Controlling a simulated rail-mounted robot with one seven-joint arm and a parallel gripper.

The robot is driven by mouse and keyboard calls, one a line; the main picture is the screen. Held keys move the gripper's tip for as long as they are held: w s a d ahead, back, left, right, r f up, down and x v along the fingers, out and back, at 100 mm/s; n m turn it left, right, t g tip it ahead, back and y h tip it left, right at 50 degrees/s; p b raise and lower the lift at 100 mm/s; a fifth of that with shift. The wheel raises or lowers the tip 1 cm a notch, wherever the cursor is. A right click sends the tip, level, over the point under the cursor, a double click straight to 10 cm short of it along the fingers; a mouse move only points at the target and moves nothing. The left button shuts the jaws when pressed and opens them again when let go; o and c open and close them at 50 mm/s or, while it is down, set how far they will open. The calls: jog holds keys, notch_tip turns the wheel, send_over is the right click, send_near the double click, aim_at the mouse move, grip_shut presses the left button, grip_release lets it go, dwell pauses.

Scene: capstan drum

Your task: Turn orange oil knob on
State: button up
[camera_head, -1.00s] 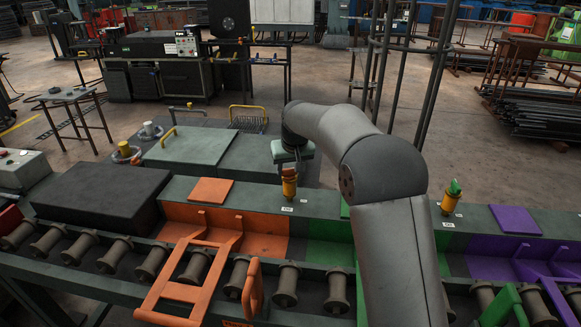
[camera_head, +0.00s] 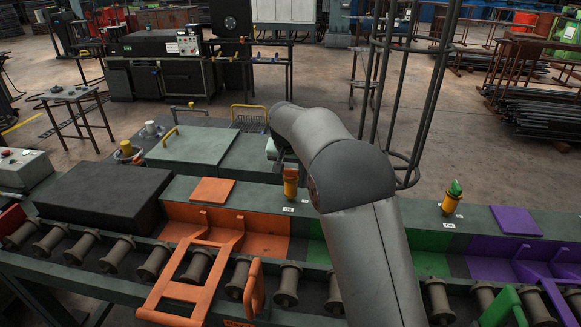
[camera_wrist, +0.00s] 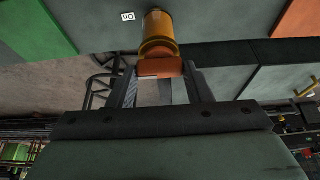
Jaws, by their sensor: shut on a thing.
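The orange oil knob (camera_head: 290,172) is an orange handle on top of a yellow cylinder, standing on the green machine's ledge behind the orange section. In the wrist view the orange handle (camera_wrist: 160,67) lies crosswise between my two fingers, with the yellow body (camera_wrist: 158,30) beyond it. My gripper (camera_wrist: 160,75) is shut on the handle. In the head view my wrist is behind and slightly left of the knob, and my fingers are largely hidden. A small white label (camera_wrist: 127,17) with dark letters sits beside the knob base; it appears upside down.
A second yellow knob with a green handle (camera_head: 452,197) stands to the right, beyond my arm. An orange hinged frame (camera_head: 190,278) and rollers are in front. A black box (camera_head: 104,199) is on the left. A grey-green cabinet (camera_head: 190,147) stands behind the ledge.

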jog(key=o, duration=1)
jog(key=v, duration=1.7)
jog(key=shift+s+r, duration=0.15)
jog(key=shift+r, duration=0.05)
